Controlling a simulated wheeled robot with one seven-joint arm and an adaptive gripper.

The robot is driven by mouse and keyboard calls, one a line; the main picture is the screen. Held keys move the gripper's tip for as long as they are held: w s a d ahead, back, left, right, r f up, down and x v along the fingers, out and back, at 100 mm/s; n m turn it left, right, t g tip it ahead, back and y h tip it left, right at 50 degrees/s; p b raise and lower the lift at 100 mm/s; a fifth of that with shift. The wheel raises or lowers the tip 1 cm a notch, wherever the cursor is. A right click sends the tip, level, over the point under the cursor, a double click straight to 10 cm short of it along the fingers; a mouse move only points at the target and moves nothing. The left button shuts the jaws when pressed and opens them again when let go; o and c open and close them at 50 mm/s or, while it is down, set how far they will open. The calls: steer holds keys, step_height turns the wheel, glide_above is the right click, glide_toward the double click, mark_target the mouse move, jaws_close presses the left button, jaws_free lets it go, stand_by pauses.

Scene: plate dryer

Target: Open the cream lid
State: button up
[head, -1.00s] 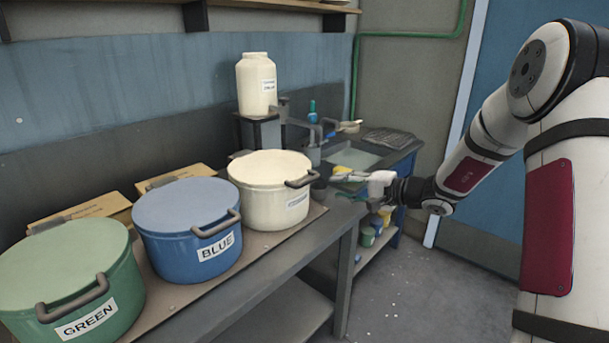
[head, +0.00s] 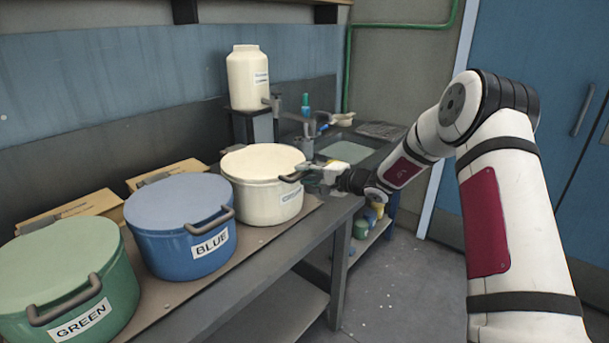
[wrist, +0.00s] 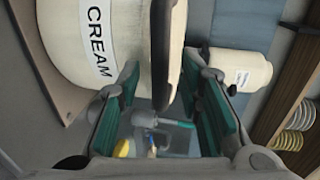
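The cream pot (head: 270,203) stands on the bench with its flat cream lid (head: 262,160) on top, lying level and closed. A dark grey handle (head: 290,178) juts from the lid's front right side. In the wrist view, the pot's CREAM label (wrist: 98,42) is at the upper left, and the handle (wrist: 167,50) runs down between my fingers. My gripper (wrist: 164,75) is open, with its teal pads on both sides of the handle and gaps showing. In the head view, my gripper (head: 312,171) is right at the handle, coming from the right.
A blue pot (head: 183,230) and a green pot (head: 65,275) stand left of the cream pot. A cream jar (head: 248,78) on a stand is behind it. A sink (head: 345,152) lies beyond, to the right. The floor (head: 400,285) before the bench is clear.

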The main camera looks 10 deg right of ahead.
steer(key=shift+w+a+f, duration=0.1)
steer(key=shift+w+a, duration=0.3)
steer(key=shift+w, duration=0.1)
jaws_close()
